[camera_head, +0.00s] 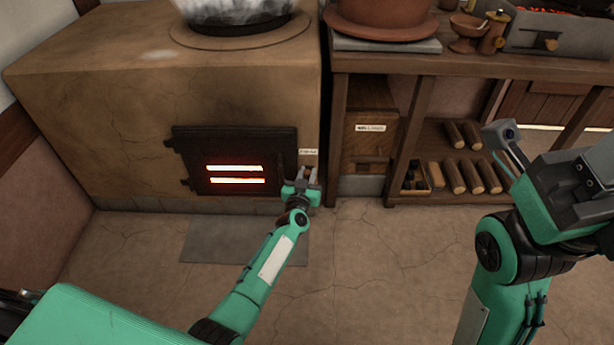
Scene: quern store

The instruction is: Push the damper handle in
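The clay stove (110,110) stands at the left with a dark iron fire door (235,142), whose slots glow orange. A small pale label (308,152) is on the stove front, right of the door. My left gripper (307,172) is just below this label, close to the stove front. Its two fingers look apart, with a small brownish bit between them. The damper handle is not clearly seen; it may be that bit, and I cannot tell whether the fingers touch it. My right gripper (586,185) is at the right edge, partly cut off, its fingertips unclear.
A wooden bench (470,62) stands right of the stove, with a large clay pot (380,15) on top. Its lower shelf holds several wooden rolls (472,175). A wooden box (368,140) sits beneath. A grey floor plate (215,240) lies before the stove; the middle floor is clear.

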